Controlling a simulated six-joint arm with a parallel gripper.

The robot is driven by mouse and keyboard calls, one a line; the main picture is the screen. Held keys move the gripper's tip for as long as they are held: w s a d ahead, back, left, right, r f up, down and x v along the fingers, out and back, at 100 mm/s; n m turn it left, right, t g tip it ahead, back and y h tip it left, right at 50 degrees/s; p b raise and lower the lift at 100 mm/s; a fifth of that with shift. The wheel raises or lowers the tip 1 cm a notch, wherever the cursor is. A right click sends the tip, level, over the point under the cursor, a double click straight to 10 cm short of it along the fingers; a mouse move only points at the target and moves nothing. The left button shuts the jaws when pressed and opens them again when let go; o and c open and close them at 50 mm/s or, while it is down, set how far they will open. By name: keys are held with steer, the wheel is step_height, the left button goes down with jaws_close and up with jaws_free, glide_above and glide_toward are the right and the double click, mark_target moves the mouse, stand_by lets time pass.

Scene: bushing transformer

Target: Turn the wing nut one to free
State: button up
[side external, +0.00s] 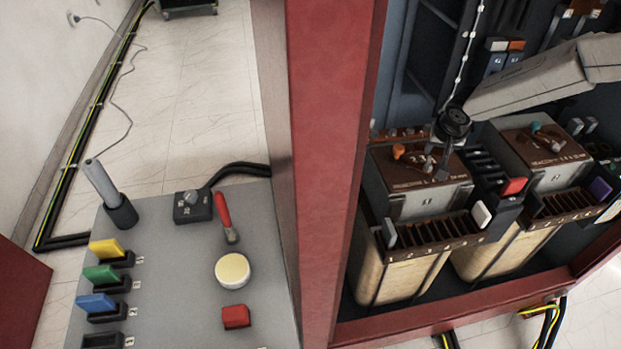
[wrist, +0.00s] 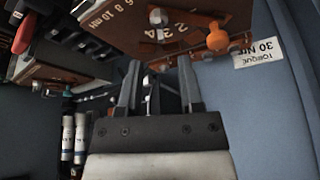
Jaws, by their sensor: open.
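My gripper (side external: 432,162) is over the brown top plate of the left transformer (side external: 415,205) in the side view. In the wrist view my gripper (wrist: 160,80) has its two fingers apart, with a gap between them. An orange wing nut (side external: 399,151) stands on that plate, left of the fingers. In the wrist view the orange wing nut (wrist: 217,38) is above and right of the fingers, apart from them. A metal wing nut (wrist: 158,18) shows at the top there. Small metal parts show between the fingers, too unclear to name. I cannot tell which wing nut is number one.
A second transformer (side external: 525,160) with a teal wing nut (side external: 536,127) stands to the right. A red cabinet post (side external: 325,150) separates a grey panel (side external: 180,265) with coloured blocks on the left. A torque label (wrist: 258,52) is on the blue wall.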

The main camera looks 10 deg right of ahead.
mark_target(430, 162)
steer(key=shift+x, duration=3.7)
jaws_close()
